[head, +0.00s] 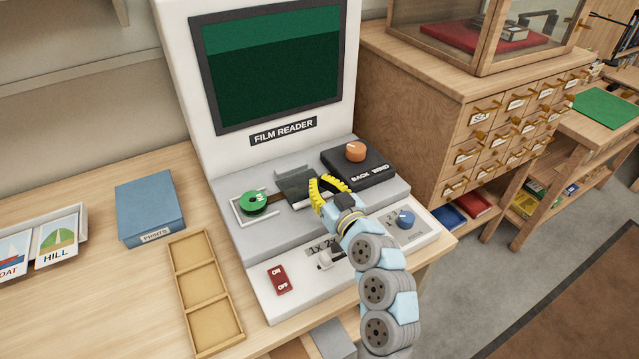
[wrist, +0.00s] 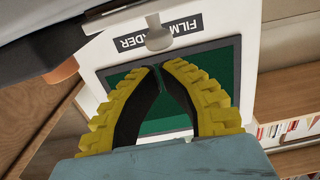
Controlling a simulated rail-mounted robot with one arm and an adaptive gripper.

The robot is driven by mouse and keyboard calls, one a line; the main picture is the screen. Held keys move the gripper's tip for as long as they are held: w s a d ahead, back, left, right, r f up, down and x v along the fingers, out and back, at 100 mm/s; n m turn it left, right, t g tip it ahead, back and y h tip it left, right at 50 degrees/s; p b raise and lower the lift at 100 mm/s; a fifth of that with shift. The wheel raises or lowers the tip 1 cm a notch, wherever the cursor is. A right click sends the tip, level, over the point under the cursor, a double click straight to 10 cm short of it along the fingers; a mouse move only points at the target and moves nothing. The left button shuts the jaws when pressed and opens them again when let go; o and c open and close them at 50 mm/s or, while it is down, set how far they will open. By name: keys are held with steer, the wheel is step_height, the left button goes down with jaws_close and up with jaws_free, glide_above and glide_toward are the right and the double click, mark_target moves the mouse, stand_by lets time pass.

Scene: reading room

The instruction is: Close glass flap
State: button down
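The glass flap (head: 297,185) is a dark, see-through plate on the film reader's grey deck, between the green reel and the black BACK/WIND box. It looks raised at a tilt; its exact angle is hard to tell. My gripper (head: 318,181) has yellow ribbed fingers and is at the flap's right side. Whether it touches the flap is unclear. In the wrist view my gripper (wrist: 159,68) has its fingertips drawn together, with nothing clearly held between them. A grey rounded tab (wrist: 158,36) shows just beyond the tips, perhaps part of the flap.
The film reader (head: 185,90) has a green reel (head: 254,203), an orange knob (head: 355,152), a blue knob (head: 405,219) and a red switch (head: 279,279). A wooden tray (head: 182,268) and a blue box (head: 150,202) lie left. A drawer cabinet (head: 420,107) stands right.

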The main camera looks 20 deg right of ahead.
steer(key=s+d, duration=0.1)
steer(key=s, duration=1.1)
steer(key=shift+d+r, duration=0.15)
steer(key=shift+d, duration=0.15)
